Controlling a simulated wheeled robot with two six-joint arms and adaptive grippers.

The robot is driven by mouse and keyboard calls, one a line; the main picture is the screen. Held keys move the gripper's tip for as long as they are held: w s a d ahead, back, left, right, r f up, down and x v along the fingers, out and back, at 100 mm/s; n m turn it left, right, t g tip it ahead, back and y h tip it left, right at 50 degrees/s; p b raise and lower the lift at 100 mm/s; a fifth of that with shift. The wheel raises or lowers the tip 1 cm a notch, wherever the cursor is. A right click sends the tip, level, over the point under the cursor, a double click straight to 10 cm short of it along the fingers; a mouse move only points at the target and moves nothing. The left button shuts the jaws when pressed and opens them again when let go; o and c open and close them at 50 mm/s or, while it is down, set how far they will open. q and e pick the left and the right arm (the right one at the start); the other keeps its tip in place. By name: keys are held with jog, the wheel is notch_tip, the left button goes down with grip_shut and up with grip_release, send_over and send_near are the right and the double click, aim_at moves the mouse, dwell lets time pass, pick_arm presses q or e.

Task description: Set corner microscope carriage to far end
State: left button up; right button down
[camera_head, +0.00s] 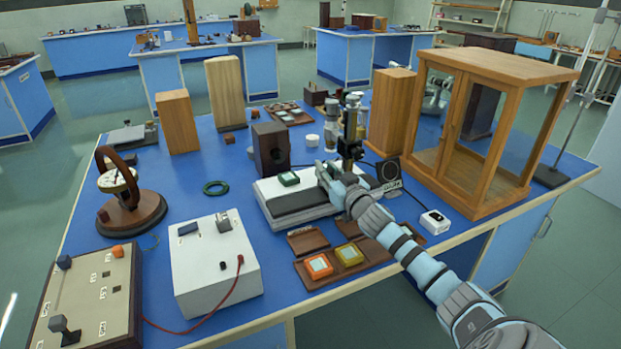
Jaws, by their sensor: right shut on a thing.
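The microscope (350,128), with a brass and black upright body, stands at the back right of a low white bench (266,192) with a dark grey top strip. My right gripper (328,170) reaches in from the lower right and is shut at the foot of the microscope, on its carriage. My own gripper and wrist hide the carriage and the grip itself. A small green-topped block (289,178) sits on the bench left of the gripper. My left gripper is not in view.
A glass-fronted wooden cabinet (520,68) stands right of my arm. A dark box (271,148) stands behind the bench. A white instrument box (212,265) is at front left. Blue tabletop around the green ring (215,188) is clear.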

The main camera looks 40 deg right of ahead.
aim_at(344, 167)
jog(key=d, duration=0.2)
jog(key=s+d, duration=0.1)
jog(key=d, duration=0.1)
jog(key=shift+d, duration=0.1)
jog(key=c, duration=1.6)
grip_release()
jog(key=shift+c, duration=0.2)
jog(key=shift+o, duration=1.2)
jog(key=shift+s+d, duration=0.15)
jog(key=shift+d, duration=0.05)
jog(key=shift+a, duration=0.1)
jog(key=shift+a, duration=0.1)
